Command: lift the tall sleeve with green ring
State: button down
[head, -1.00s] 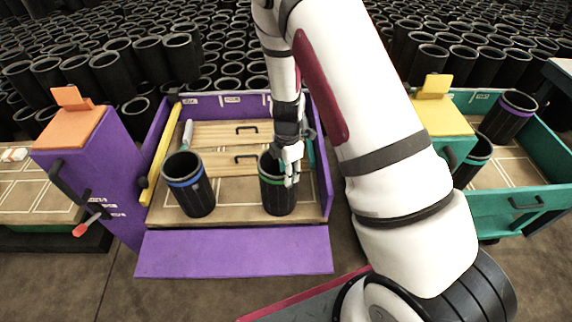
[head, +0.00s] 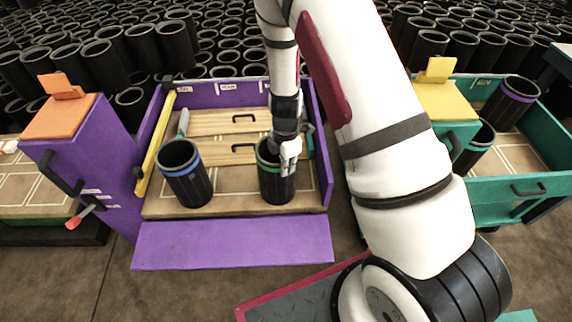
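The black sleeve with a green ring (head: 273,190) stands upright in the front right part of the purple cart (head: 322,160). My gripper (head: 288,160) points down at the right side of this sleeve's rim and overlaps it in the picture. One pale finger shows in front of the sleeve wall. The other finger is not clearly visible, so I cannot tell whether the gripper is closed on the wall. The sleeve's base appears to rest on the cart floor.
A blue-ringed sleeve (head: 192,188) stands to the left in the same cart. Wooden boxes (head: 230,155) with black handles lie behind. A yellow bar (head: 156,150) runs along the left wall. A teal cart (head: 500,190) at right holds a purple-ringed sleeve (head: 511,103) and another sleeve.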

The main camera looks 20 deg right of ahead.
jog(key=shift+w+d+r, duration=0.1)
dwell(0.5)
jog(key=shift+r+p, duration=1.9)
jog(key=shift+r, duration=1.55)
